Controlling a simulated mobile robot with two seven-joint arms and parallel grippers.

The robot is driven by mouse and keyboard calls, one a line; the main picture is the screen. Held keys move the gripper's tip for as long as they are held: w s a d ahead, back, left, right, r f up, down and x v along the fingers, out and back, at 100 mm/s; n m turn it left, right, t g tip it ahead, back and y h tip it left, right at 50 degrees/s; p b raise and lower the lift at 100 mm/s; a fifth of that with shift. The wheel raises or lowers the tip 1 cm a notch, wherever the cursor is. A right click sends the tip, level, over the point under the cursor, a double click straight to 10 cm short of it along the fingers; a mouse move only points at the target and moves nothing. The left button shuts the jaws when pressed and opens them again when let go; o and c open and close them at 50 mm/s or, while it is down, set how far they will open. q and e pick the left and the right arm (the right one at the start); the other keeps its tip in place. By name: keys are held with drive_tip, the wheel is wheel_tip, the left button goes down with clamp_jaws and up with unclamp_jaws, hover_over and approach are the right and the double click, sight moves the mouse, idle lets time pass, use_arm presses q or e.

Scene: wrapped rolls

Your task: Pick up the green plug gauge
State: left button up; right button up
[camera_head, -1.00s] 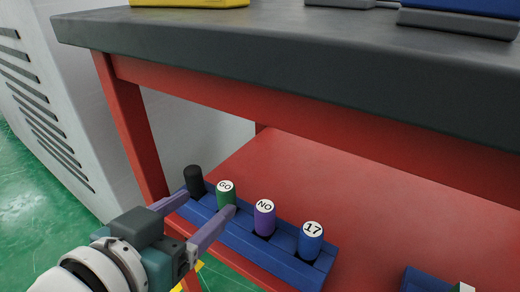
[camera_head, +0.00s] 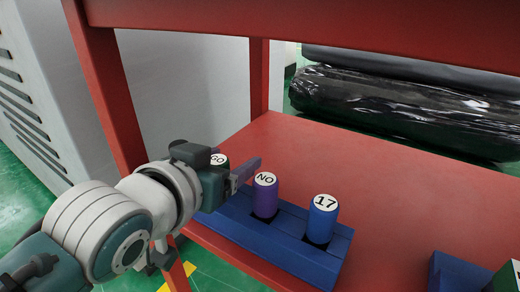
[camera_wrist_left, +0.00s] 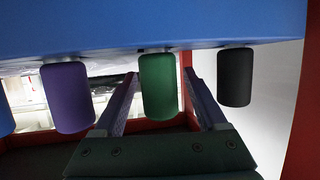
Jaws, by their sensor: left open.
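The green plug gauge (camera_head: 219,160) stands upright in a blue rack (camera_head: 284,256), its white cap marked "GO" partly hidden behind my left gripper (camera_head: 246,172). The left wrist view looks inverted: the green gauge (camera_wrist_left: 158,95) hangs from the blue rack (camera_wrist_left: 150,25) there. In that view, the open fingers of my left gripper (camera_wrist_left: 160,76) lie on either side of the gauge, with visible gaps. I cannot tell how deep the gauge is between them. My right gripper is not in view.
A purple "NO" gauge (camera_head: 265,197) and a blue "17" gauge (camera_head: 321,219) stand right of the green one. A black gauge (camera_wrist_left: 235,78) is on its other side. The red shelf (camera_head: 390,205) has free room behind the rack. Wrapped black rolls (camera_head: 400,106) lie beyond.

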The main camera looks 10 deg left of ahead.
use_arm(q)
drive_tip(key=shift+s, duration=0.1)
drive_tip(key=shift+c, duration=0.5)
clamp_jaws()
